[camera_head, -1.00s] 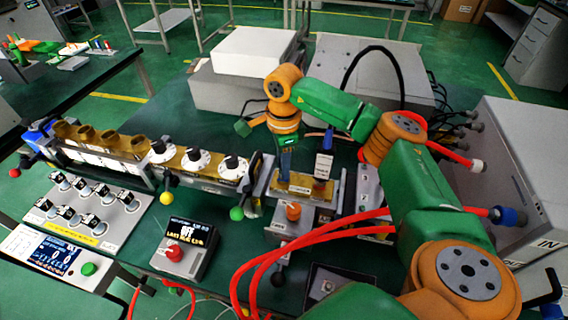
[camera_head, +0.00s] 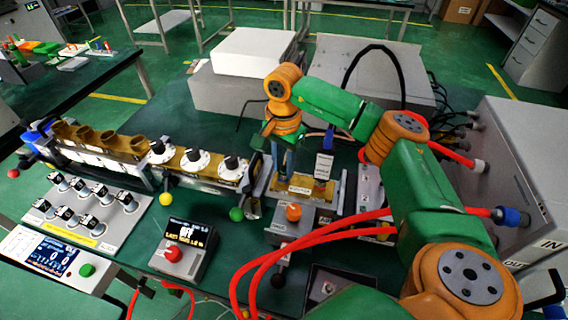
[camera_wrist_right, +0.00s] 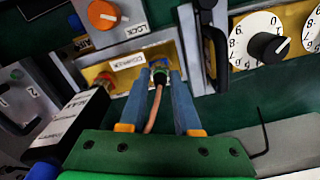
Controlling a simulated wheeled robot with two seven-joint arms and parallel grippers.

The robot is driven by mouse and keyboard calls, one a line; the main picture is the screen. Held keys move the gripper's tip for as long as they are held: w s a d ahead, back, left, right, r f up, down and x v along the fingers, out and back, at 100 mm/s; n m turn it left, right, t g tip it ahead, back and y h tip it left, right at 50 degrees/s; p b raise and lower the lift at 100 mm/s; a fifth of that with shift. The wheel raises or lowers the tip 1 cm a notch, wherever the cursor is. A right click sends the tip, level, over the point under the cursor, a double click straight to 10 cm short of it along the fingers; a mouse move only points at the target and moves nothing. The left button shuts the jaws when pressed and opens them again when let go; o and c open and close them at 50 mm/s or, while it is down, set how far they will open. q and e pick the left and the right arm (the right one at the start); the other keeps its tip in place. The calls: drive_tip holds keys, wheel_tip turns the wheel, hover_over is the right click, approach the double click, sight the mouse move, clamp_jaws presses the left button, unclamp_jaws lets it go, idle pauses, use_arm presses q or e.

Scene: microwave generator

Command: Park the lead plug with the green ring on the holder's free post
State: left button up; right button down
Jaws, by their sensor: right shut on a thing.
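My right gripper (camera_wrist_right: 160,90) has its two blue fingers shut on the plug with the green ring (camera_wrist_right: 160,70), seen in the right wrist view. A pinkish lead runs from the plug between the fingers. The plug is at the front of a labelled brass block (camera_wrist_right: 128,72); whether it is seated there or just in front, I cannot tell. In the head view the right gripper (camera_head: 287,168) points down at the same brass block (camera_head: 294,190), and the plug is hidden. I cannot make out the holder's free post. My left gripper is not in view.
An orange lock knob (camera_head: 293,212) is in front of the brass block. A white-labelled dark upright piece (camera_head: 324,166) stands close to the right of the fingers. White dials (camera_head: 231,167) are to the left. Red cables (camera_head: 310,238) cross the front right. Bare green table lies behind the dials.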

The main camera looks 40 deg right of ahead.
sight(283, 165)
idle(0.5)
drive_tip(key=c, duration=0.6)
unclamp_jaws()
drive_tip(key=shift+a, duration=0.1)
wheel_tip(283, 165, up, 7)
drive_tip(key=shift+r+b, duration=0.1)
drive_tip(key=shift+b, duration=0.45)
